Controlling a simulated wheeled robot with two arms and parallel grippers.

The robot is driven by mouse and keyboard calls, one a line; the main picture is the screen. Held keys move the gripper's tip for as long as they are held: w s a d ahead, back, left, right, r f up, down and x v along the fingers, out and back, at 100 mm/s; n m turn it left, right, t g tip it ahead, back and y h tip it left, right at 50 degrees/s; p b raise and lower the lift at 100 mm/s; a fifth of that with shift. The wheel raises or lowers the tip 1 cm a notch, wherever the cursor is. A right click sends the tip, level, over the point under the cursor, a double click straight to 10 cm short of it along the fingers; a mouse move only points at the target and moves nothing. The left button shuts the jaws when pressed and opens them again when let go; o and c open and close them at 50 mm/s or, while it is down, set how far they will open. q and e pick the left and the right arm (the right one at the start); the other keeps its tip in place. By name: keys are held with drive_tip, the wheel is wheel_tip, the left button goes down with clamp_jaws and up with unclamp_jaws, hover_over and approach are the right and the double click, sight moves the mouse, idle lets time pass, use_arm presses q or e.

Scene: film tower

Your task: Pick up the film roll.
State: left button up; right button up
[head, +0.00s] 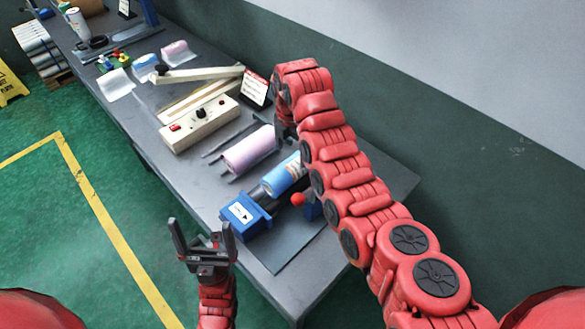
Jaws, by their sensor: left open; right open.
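A pink film roll (249,150) lies on the grey table, on a dark holder with bars showing at its lower left. A blue roll (284,175) lies nearer, attached to a blue device with a white arrow label (244,215). I cannot tell which roll the task names. My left gripper (202,235) is open and empty at the table's near left edge, its fingers pointing up the picture. My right gripper (284,128) is at the far right end of the pink roll, mostly hidden by its own red arm; contact there cannot be told.
A cream sealer (200,123) with knobs and a raised arm stands behind the pink roll. Farther back lie pink (178,53), blue (145,67) and white (117,85) film pieces. A sign stand (256,88) is by the wall.

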sight(292, 162)
wheel_tip(292, 162, down, 3)
drive_tip(key=shift+r+p, duration=0.2)
drive_tip(key=shift+p, duration=0.25)
drive_tip(key=shift+f, duration=0.1)
wheel_tip(292, 162, down, 4)
drive_tip(key=p, duration=0.3)
drive_tip(key=shift+w+d, duration=0.15)
drive_tip(key=shift+f, duration=0.6)
drive_tip(key=shift+r, duration=0.1)
clamp_jaws()
